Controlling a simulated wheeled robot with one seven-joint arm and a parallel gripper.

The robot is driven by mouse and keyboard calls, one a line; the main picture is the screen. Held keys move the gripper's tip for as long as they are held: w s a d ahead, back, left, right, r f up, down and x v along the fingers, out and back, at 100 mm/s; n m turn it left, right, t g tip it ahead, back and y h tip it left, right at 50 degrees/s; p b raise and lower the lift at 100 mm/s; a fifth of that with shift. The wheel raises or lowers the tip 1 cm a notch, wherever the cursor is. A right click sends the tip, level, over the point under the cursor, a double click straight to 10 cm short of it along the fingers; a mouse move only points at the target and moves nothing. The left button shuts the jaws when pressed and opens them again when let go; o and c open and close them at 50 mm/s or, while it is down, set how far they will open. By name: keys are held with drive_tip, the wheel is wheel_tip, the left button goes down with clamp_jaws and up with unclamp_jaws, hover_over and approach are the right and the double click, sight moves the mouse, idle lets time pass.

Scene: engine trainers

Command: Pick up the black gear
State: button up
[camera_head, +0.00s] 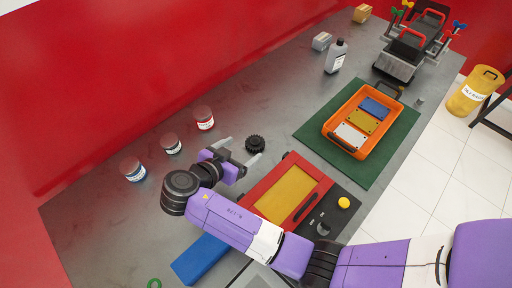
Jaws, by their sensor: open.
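The black gear (255,144) is a small dark toothed ring lying on the grey table, near the middle of the head view. My gripper (239,151) is at the end of my purple arm, just left of the gear. Its two pale fingers are spread apart, one at the upper left and one at the lower right of the gear. The jaws are open and empty. I cannot tell how high the fingers are above the table.
A red case with a yellow panel (290,192) lies close below right of the gear. Several small jars, one with a red label (204,118), stand to the left. An orange tray (334,120) sits on a green mat (313,134). A grey bottle (336,57) stands behind.

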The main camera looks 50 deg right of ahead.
sight(253, 143)
drive_tip(key=shift+f, duration=0.55)
drive_tip(key=shift+p+x, duration=0.3)
drive_tip(key=shift+x, duration=1.2)
drive_tip(key=p+x, duration=0.1)
drive_tip(key=x, duration=0.3)
drive_tip(key=shift+w+d+f, duration=0.15)
drive_tip(key=shift+w+d, duration=0.05)
drive_tip(key=shift+d, duration=0.15)
drive_tip(key=shift+c, duration=0.5)
clamp_jaws()
